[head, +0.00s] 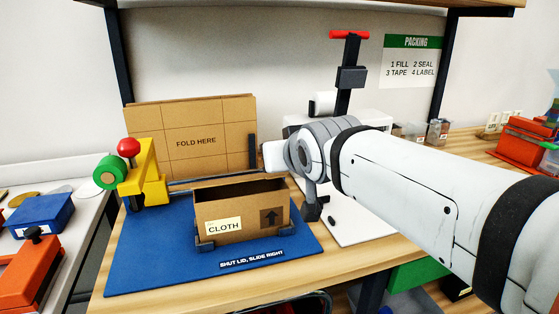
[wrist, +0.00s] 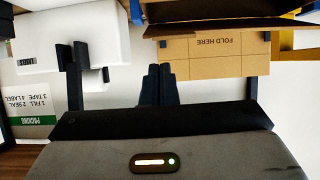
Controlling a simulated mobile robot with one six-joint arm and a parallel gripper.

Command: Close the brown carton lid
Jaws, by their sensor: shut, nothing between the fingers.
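The brown carton (head: 238,222), labelled CLOTH, sits upright on a blue mat (head: 140,262), between dark corner holders. Its top is open and its dark inside shows. I cannot make out its lid clearly. My gripper (head: 312,211) is just right of the carton, pointing down, apart from it as far as I can tell. In the wrist view, which is upside down, the two dark fingers (wrist: 158,84) are together and empty. A brown carton edge (wrist: 205,28) shows there at the top.
A FOLD HERE cardboard panel (head: 195,140) stands behind the carton. A yellow tape dispenser (head: 150,175) with a green roll stands at left. A white machine (head: 370,118) with a dark post and red handle stands behind my arm. The mat's front left is clear.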

